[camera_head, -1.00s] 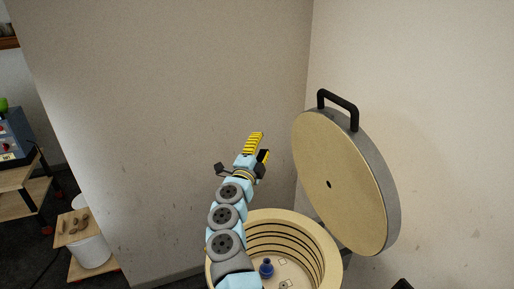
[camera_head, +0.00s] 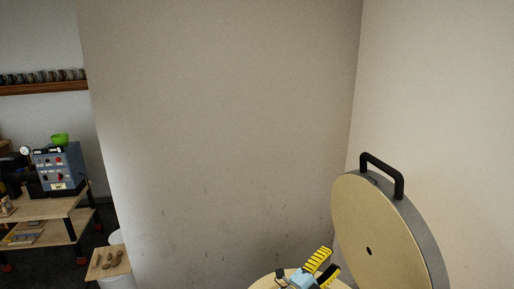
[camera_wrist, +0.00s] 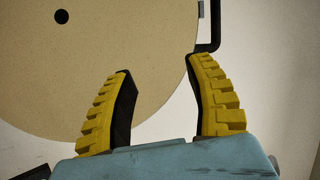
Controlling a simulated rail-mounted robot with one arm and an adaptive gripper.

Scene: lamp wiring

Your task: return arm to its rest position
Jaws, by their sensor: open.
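My gripper (camera_head: 326,268) shows at the bottom of the head view, in front of the kiln's rim. Its yellow ribbed fingers also show in the wrist view (camera_wrist: 165,80), spread apart with nothing between them. The gripper is open and empty. Most of my arm is below the head view's lower edge.
A round kiln lid (camera_head: 385,235) with a black handle stands raised at the right, behind the fingers in the wrist view. Only a bit of the kiln rim (camera_head: 262,284) shows. A bench with a blue machine (camera_head: 60,168) and a small stand (camera_head: 108,263) are at the left. Bare wall fills the middle.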

